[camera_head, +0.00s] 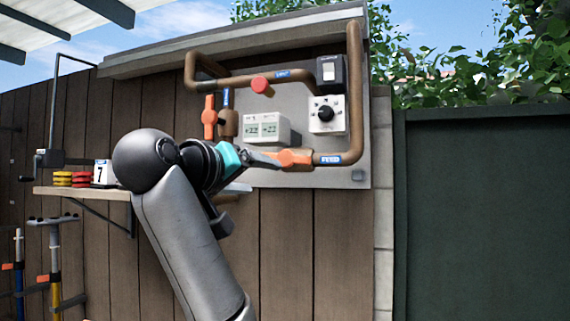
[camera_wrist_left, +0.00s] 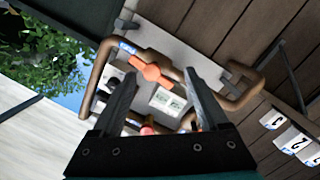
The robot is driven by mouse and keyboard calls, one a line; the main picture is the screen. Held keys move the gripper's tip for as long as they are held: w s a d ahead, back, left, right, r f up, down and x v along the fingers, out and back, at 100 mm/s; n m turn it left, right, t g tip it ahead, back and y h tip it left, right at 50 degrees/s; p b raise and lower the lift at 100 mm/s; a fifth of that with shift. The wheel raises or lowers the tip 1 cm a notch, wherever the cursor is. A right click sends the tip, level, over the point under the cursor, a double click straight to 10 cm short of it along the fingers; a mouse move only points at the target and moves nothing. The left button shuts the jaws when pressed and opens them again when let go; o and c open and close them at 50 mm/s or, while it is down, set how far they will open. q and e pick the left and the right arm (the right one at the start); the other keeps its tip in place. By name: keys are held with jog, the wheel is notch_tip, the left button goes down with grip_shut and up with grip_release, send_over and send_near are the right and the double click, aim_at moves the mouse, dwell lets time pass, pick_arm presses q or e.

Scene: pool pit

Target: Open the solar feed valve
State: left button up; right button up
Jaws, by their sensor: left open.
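The valve by the FEED label has an orange handle (camera_head: 292,158) on the lower copper pipe of the wall panel. The handle also shows in the left wrist view (camera_wrist_left: 151,72), lying roughly along the pipe; its exact angle is hard to tell. My left gripper (camera_head: 274,160) is just left of the handle in the head view. In the left wrist view, its two fingers (camera_wrist_left: 160,78) are apart and empty, with the handle ahead between the tips. Whether they touch it cannot be told. My right gripper is not in view.
The panel also carries another orange handle (camera_head: 208,117), a red knob (camera_head: 260,85), a white display (camera_head: 268,129) and a dial box (camera_head: 327,114). A shelf (camera_head: 90,193) with discs stands left. Copper pipes surround the handle closely.

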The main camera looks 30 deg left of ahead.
aim_at(284, 158)
pick_arm(q)
notch_tip(284, 158, up, 4)
jog(key=s, duration=0.2)
jog(key=shift+n+t, duration=0.3)
jog(key=shift+t, duration=0.1)
jog(key=w+p, duration=0.1)
jog(key=w, duration=0.3)
jog(key=w+a+p, duration=0.1)
jog(key=w+p, duration=0.1)
jog(key=w, duration=0.3)
jog(key=w+a+p, duration=0.1)
jog(key=w+p, duration=0.1)
jog(key=w, duration=0.2)
jog(key=shift+w, duration=0.35)
jog(key=shift+w+a+f+p, duration=0.15)
jog(key=shift+w+p, duration=0.25)
jog(key=shift+w, duration=0.35)
grip_shut()
